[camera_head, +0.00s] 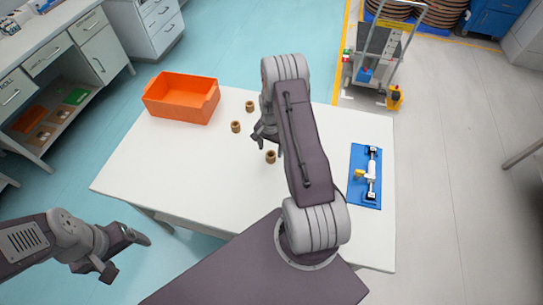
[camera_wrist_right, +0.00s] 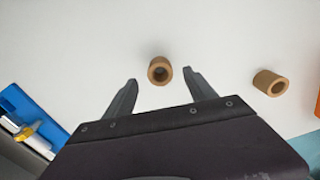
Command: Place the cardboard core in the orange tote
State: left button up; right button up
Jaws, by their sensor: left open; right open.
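Three small brown cardboard cores stand on the white table: a far core (camera_head: 249,106), a middle core (camera_head: 236,127) and a near core (camera_head: 270,157). The orange tote (camera_head: 178,111) is at the table's far left; its visible inside looks empty. My right gripper (camera_head: 267,146) is open just above the near core. In the right wrist view this core (camera_wrist_right: 160,72) shows between the fingertips, not gripped, and the middle core (camera_wrist_right: 270,82) lies to the right. My left gripper (camera_head: 128,258) is open and empty, off the table's near left side.
A blue mat (camera_head: 357,190) with a white and black tool (camera_head: 371,174) lies at the table's right. A cart (camera_head: 380,50) stands beyond the table. Drawer cabinets (camera_head: 60,60) line the left. The table's left front is clear.

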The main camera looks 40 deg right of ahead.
aim_at(271, 155)
jog(key=shift+a+f, duration=0.1)
jog(key=shift+f, duration=0.2)
notch_tip(271, 155, down, 4)
jog(key=shift+s+f+p, duration=0.1)
jog(key=shift+p, duration=0.6)
jog(key=shift+d+f, duration=0.2)
jog(key=shift+a, duration=0.1)
jog(key=c, duration=0.4)
grip_shut()
